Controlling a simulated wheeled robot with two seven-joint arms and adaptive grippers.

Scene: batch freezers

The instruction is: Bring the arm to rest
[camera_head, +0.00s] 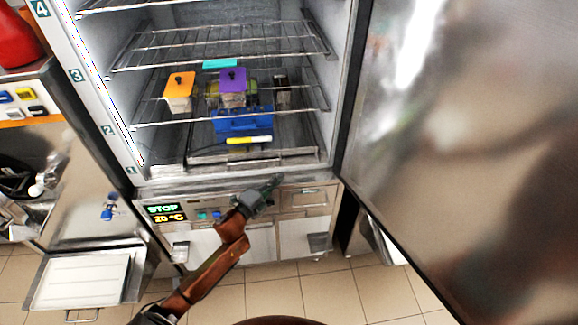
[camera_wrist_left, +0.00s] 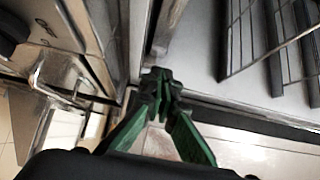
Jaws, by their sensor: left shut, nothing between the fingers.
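My left gripper (camera_head: 272,186) is at the end of my brown left arm, in front of the freezer's lower front edge, just above the control panel. In the left wrist view its green fingers (camera_wrist_left: 160,82) come together at the tips, shut with nothing between them. The freezer (camera_head: 345,100) stands open, with its door (camera_head: 465,130) swung out to the right. My right gripper does not show in either view.
Wire shelves (camera_head: 215,65) hold boxes with an orange lid (camera_head: 179,85) and a purple lid (camera_head: 232,80). A blue crate (camera_head: 243,122) sits lower inside. A display (camera_head: 165,213) reads STOP and 20 °C. A steel counter (camera_head: 85,200) stands left. Tiled floor (camera_head: 330,295) is clear in front.

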